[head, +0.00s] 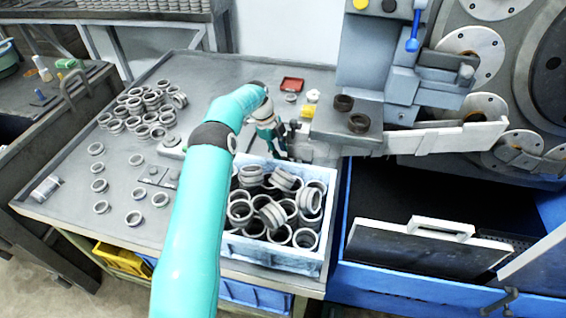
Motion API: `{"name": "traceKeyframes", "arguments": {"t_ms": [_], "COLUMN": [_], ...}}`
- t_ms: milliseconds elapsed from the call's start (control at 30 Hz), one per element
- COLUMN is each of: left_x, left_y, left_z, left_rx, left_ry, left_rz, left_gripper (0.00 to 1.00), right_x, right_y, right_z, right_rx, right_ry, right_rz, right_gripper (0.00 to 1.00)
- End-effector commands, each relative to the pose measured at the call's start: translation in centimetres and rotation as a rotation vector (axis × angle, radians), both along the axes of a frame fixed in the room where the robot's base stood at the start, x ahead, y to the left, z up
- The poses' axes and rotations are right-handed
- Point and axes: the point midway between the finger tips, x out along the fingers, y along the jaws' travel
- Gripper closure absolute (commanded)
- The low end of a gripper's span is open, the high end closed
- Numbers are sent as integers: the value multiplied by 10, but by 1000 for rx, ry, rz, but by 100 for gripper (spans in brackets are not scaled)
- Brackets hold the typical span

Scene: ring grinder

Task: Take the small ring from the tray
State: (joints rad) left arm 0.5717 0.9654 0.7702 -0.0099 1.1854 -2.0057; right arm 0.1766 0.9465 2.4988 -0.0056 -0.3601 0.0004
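A light blue crate (275,257) full of grey metal rings (272,213) stands at the table's front right. I cannot tell which holder is the tray of the task. My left gripper (285,143) is at the far end of the teal arm, above the crate's back edge and just left of the ledge. Its fingertips are small and partly merge with the ledge behind, so their opening is unclear. My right gripper is not visible.
Many loose rings (140,112) lie on the table's left half. The grinding machine (390,55) with a long chute (455,138) stands at the right. Bare table lies at the back left.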

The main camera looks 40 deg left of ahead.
Motion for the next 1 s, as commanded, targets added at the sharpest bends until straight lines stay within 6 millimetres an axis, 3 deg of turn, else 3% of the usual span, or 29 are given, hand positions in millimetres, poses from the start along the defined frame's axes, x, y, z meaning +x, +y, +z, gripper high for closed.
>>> {"name": "traceKeyframes", "arguments": {"t_ms": [233, 500, 700, 1000], "left_x": [7, 8, 8, 8], "left_y": [-10, -10, -10, -10], "left_z": [-30, -34, -34, -33], "left_rx": [-1, 0, -1, 0], "left_ry": [2, 1, 0, 1], "left_rz": [-2, -2, -2, -2], "left_gripper": [68, 68, 100, 100], "right_x": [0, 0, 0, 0], "right_y": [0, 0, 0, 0], "right_z": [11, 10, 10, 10], "right_rx": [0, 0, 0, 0], "right_ry": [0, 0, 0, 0], "right_rz": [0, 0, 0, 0], "right_gripper": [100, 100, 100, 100]}}
